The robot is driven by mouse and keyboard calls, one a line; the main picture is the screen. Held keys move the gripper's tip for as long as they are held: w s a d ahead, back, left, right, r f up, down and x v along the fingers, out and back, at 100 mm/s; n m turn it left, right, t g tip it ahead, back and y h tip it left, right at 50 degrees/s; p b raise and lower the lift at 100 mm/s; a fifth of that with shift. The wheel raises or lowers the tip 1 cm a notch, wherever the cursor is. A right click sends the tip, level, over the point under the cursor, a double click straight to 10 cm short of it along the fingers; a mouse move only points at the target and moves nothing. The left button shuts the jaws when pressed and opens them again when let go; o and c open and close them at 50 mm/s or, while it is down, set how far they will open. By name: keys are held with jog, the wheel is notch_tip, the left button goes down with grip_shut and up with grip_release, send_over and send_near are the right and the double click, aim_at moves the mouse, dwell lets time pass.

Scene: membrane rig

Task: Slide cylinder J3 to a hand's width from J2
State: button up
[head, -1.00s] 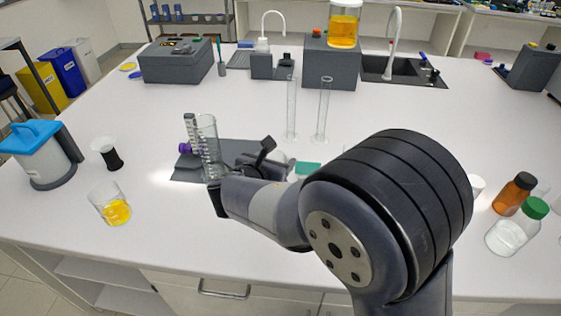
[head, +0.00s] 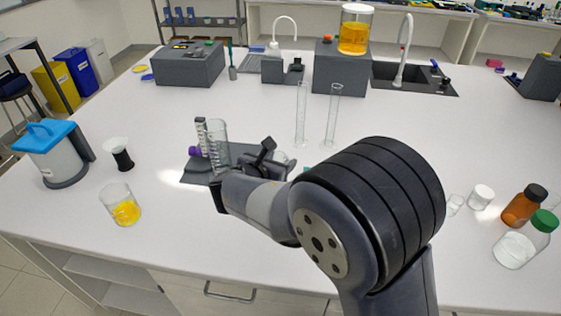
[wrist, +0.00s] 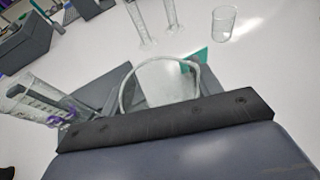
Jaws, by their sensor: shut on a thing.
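Two tall, slim clear cylinders stand upright side by side at mid-bench, a left one (head: 301,115) and a right one (head: 333,117); their lower parts show in the wrist view. A wider graduated cylinder (head: 218,147) stands to the left of my gripper, beside a white marked piece with purple at its foot; it also shows in the wrist view (wrist: 35,100). My gripper (head: 268,160) is low over the dark mat, shut on a clear glass vessel (wrist: 165,82) whose round rim shows in the wrist view. No J2 or J3 label is readable.
A dark mat (head: 195,176) lies under the gripper area. A beaker of yellow liquid (head: 124,206) and a black-and-white stand (head: 120,153) are at left. Brown (head: 524,205) and green-capped (head: 528,240) bottles are at right. Grey boxes and a sink line the back.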

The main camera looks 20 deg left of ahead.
jog(key=shift+w+a+p, duration=0.25)
jog(key=shift+w+a, duration=0.05)
jog(key=shift+a, duration=0.35)
jog(key=shift+w+a+p, duration=0.2)
jog(key=shift+w+a, duration=0.05)
jog(key=shift+a, duration=0.35)
jog(key=shift+w+a+p, duration=0.25)
jog(key=shift+w+a, duration=0.05)
jog(key=shift+a, duration=0.35)
jog(key=shift+w+a+p, duration=0.35)
jog(key=shift+a, duration=0.4)
jog(key=shift+w+a+p, duration=0.3)
jog(key=shift+a, duration=0.4)
jog(key=o, duration=1.3)
jog(key=shift+c, duration=0.2)
jog(key=shift+s, duration=0.1)
jog(key=b+v, duration=0.2)
jog(key=v, duration=0.8)
jog(key=shift+s+r+b, duration=0.2)
jog(key=shift+b, duration=0.2)
